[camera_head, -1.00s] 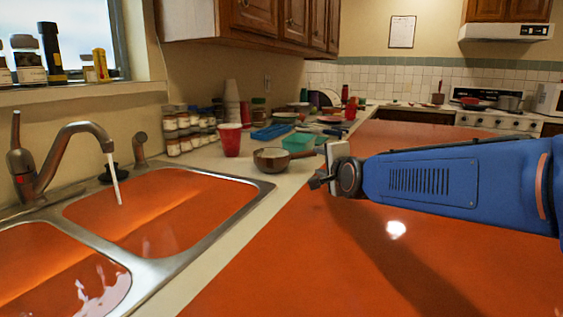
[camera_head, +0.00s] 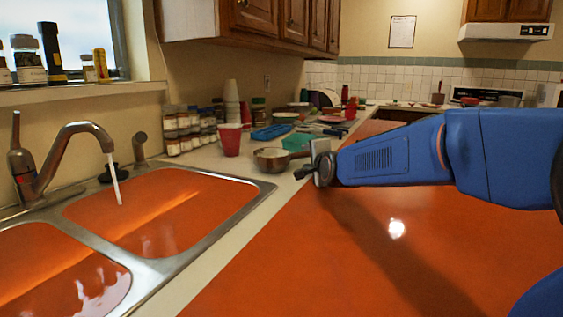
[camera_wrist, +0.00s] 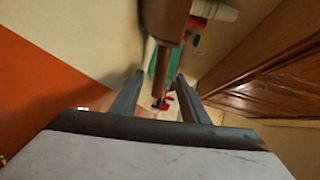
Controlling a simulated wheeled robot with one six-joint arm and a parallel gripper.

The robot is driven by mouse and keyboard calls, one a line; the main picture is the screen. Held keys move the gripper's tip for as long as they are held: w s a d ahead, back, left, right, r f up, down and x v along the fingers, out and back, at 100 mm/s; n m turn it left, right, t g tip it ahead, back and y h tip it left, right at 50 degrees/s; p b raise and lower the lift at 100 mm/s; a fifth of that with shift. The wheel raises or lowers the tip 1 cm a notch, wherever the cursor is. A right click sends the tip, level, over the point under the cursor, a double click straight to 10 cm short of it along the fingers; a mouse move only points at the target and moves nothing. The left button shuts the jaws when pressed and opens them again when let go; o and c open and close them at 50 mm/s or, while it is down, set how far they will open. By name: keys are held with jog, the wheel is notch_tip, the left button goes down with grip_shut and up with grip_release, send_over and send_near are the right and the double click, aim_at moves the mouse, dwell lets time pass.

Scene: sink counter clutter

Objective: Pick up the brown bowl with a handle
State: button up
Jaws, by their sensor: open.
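The brown bowl (camera_head: 270,159) stands upright on the pale counter strip to the right of the sink, its handle pointing right towards my gripper (camera_head: 314,171). My gripper is just right of the bowl, at the counter's edge. In the wrist view the bowl (camera_wrist: 166,18) is cut off at the top. Its brown handle (camera_wrist: 160,72) runs down between the two open fingers of my gripper (camera_wrist: 160,80). A gap shows on each side of the handle, so the fingers do not appear to grip it. The handle's end is partly hidden in the head view.
A red cup (camera_head: 229,140), a blue tray (camera_head: 271,132) and a teal container (camera_head: 297,142) stand behind the bowl. Spice jars (camera_head: 185,133) line the wall. The sink (camera_head: 165,212) with running tap lies left. Wall cabinets (camera_head: 275,25) hang above.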

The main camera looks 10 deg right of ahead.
jog(key=shift+w+a+f, duration=0.1)
jog(key=shift+w+f, duration=0.05)
jog(key=shift+w, duration=0.6)
jog(key=shift+w+f, duration=0.1)
jog(key=shift+w, duration=0.6)
jog(key=shift+c, duration=0.6)
grip_shut()
jog(key=shift+r, duration=0.1)
